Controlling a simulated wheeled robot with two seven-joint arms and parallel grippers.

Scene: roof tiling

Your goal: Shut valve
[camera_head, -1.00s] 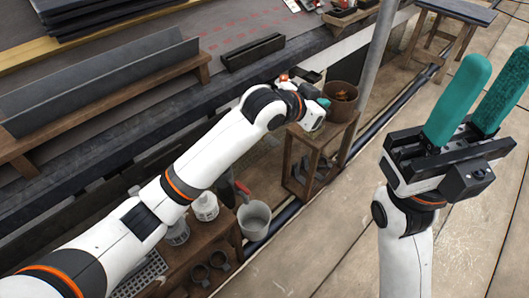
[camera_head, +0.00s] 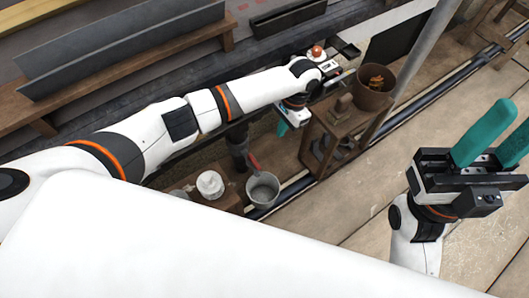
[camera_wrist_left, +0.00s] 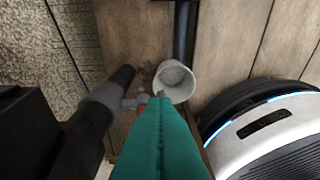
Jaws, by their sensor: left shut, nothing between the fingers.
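The valve's red handle (camera_head: 253,162) shows beside the grey bucket in the head view, at a dark upright pipe (camera_head: 237,143). In the left wrist view the red part (camera_wrist_left: 141,111) sits by a grey fitting (camera_wrist_left: 128,101) on the dark pipe, partly hidden behind my fingers. My left gripper (camera_head: 281,129) is shut and empty, its teal fingers pointing down, above and to the right of the handle in the head view. In the left wrist view its fingers (camera_wrist_left: 160,103) reach toward the handle; I cannot tell whether they touch. My right gripper (camera_head: 515,118) is open and empty at the right.
A grey bucket (camera_head: 262,188) stands right by the valve. A wooden stand (camera_head: 311,153) carries a brown pot (camera_head: 375,88) to the right. A white container (camera_head: 210,185) is left of the bucket. A dark pipe (camera_head: 430,106) runs along the floor. Open planks lie at right.

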